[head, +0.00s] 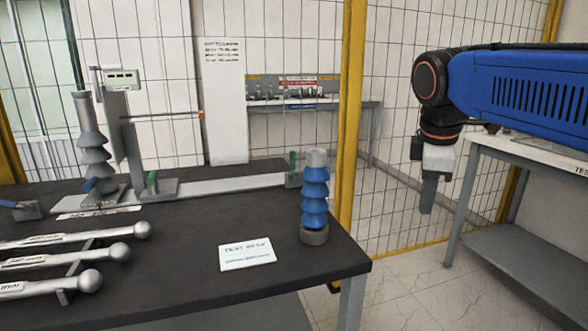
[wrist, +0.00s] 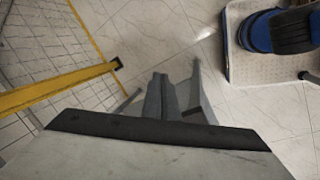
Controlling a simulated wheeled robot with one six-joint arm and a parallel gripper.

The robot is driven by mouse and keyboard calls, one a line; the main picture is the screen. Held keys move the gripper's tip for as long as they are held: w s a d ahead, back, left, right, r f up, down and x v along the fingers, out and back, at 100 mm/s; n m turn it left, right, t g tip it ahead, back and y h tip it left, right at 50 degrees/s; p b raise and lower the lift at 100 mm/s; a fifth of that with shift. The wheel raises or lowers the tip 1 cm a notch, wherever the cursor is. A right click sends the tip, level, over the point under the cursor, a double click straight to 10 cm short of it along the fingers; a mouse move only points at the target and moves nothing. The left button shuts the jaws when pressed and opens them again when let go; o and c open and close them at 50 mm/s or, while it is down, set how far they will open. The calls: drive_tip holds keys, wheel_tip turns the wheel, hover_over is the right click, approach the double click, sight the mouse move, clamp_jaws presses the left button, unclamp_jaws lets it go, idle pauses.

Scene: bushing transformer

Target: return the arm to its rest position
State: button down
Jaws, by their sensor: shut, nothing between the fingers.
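My gripper (head: 427,198) hangs pointing down from my blue arm at the right of the head view, in the air right of the dark table. Its two grey fingers are together with nothing between them, as the wrist view (wrist: 162,98) also shows. The blue ribbed bushing (head: 314,196) stands upright on the table's right corner, apart from my gripper. A grey ribbed bushing (head: 93,150) stands in a fixture at the left of the table.
The dark table (head: 190,280) holds several ball-ended rods (head: 60,237) and a white card (head: 247,254). A yellow post (head: 350,110) with mesh fence stands behind. A grey side bench (head: 525,151) is at the right, behind my arm.

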drive_tip(key=s+d+f+m+t, duration=0.1)
drive_tip(key=s+f+m, duration=0.5)
drive_tip(key=s+f, duration=0.2)
drive_tip(key=s+f+m+t+y, duration=0.1)
drive_tip(key=s+f+m, duration=0.6)
drive_tip(key=f, duration=0.6)
drive_tip(key=shift+s+d+f+m+y, duration=0.15)
drive_tip(key=shift+s+d+m+y, duration=0.2)
drive_tip(key=shift+s, duration=0.3)
